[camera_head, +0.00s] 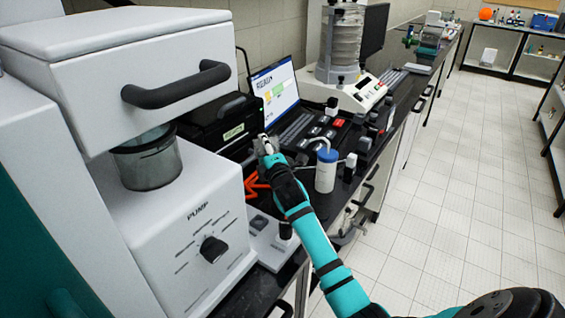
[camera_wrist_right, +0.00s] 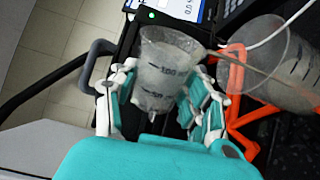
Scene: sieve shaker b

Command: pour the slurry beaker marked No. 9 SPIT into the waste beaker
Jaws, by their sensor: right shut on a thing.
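My right gripper (camera_head: 267,150) is over the black bench beside the laptop. In the right wrist view the gripper (camera_wrist_right: 165,108) is shut around a clear graduated beaker (camera_wrist_right: 162,72) with greyish contents; a "100" mark shows, but no No. 9 SPIT label is readable. The beaker is tilted relative to the room. A second, larger graduated beaker (camera_wrist_right: 285,65) is just to its right. A thin brownish streak (camera_wrist_right: 235,62) runs from the held beaker's rim toward the larger one. I cannot tell for certain that this is the waste beaker. My left gripper is not in view.
An orange frame (camera_head: 254,184) stands close to the right gripper. A white wash bottle (camera_head: 326,170) is to its right, and a laptop (camera_head: 275,88) behind. The white pump machine (camera_head: 190,240) fills the left. The floor aisle at right is clear.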

